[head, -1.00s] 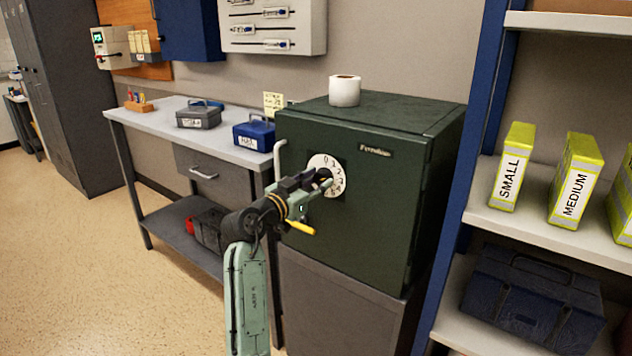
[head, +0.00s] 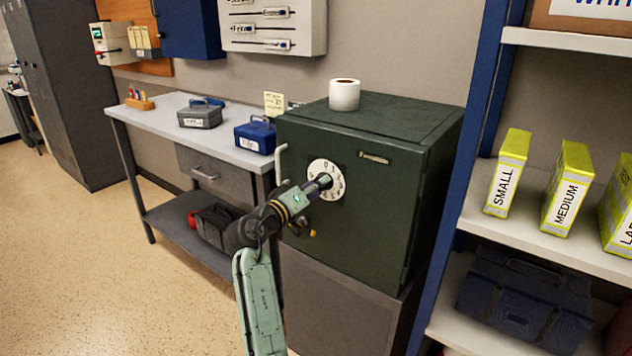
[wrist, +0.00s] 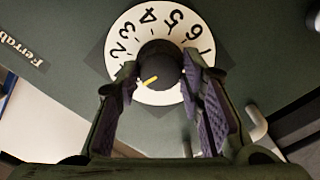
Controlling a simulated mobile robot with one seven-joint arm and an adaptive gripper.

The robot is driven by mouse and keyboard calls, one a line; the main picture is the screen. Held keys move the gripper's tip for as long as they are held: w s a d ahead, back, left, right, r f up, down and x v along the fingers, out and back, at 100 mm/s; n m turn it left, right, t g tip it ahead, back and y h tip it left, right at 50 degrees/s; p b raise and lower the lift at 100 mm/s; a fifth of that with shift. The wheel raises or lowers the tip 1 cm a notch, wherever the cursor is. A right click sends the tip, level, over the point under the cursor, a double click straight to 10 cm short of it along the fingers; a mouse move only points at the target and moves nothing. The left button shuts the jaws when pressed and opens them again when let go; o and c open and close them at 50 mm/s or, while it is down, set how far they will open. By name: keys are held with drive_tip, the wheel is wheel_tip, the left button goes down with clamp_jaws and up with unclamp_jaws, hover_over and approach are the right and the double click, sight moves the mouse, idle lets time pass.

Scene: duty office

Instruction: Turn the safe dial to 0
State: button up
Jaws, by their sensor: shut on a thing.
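The safe dial is a white numbered plate (head: 337,190) with a black round knob (wrist: 160,62) on the front of a dark green safe (head: 385,215). The knob carries a yellow pointer mark (wrist: 150,79), which points to the lower left in the wrist view. The digits 2 to 6 show on the dial plate (wrist: 148,17) there; the digit at the pointer is hidden behind the left finger. My gripper (head: 322,183) is at the dial, its fingers on either side of the knob and shut on it; it also shows in the wrist view (wrist: 160,82).
A bar handle (head: 281,163) stands out from the safe left of the dial. A paper roll (head: 344,95) stands on the safe. A bench (head: 165,113) with cash boxes is at left, and a blue-framed shelf (head: 545,240) at right. Open floor lies at lower left.

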drive_tip(key=shift+r+n+p, duration=0.1)
drive_tip(key=shift+n+p, duration=0.4)
drive_tip(key=shift+n, duration=0.4)
drive_tip(key=o, duration=1.2)
drive_tip(key=shift+c, duration=0.2)
drive_tip(key=v, duration=1.2)
